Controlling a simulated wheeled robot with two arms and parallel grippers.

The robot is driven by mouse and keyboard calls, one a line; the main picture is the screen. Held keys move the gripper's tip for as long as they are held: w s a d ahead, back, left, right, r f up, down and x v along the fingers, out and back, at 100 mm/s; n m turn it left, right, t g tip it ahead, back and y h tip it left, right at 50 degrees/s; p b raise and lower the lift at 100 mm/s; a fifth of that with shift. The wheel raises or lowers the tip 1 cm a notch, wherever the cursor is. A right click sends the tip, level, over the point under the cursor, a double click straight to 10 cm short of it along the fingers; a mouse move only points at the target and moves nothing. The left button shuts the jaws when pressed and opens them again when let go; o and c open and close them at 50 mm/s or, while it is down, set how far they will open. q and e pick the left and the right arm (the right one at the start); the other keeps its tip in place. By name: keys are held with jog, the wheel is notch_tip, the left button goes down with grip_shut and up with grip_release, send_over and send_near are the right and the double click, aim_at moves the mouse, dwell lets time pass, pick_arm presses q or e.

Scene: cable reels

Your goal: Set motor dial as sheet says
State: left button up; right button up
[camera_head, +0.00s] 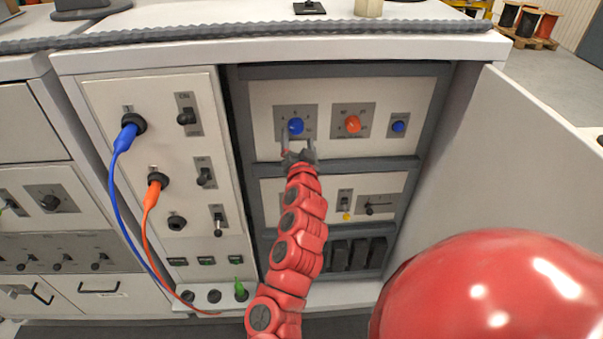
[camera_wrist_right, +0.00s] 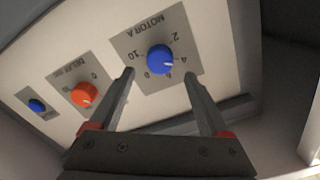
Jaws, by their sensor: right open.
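The blue MOTOR A dial (camera_head: 296,126) sits on a grey plate at the upper left of the right-hand panel. In the right wrist view the dial (camera_wrist_right: 159,59) has numbers around it, and its white pointer mark appears to lie between 4 and 6. My right gripper (camera_head: 298,144) is open just below and in front of the dial. In the wrist view the right gripper's fingers (camera_wrist_right: 160,76) point at the dial, one to each side and apart from it. I see no readable sheet. My left gripper is not in view.
An orange DELAY dial (camera_head: 352,124) and a smaller blue knob (camera_head: 398,126) are to the right. Blue (camera_head: 126,143) and orange (camera_head: 153,195) cables hang from the left panel. An open cabinet door (camera_head: 480,160) stands at the right.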

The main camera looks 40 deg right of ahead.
jog(key=p+v, duration=0.7)
jog(key=v, duration=0.6)
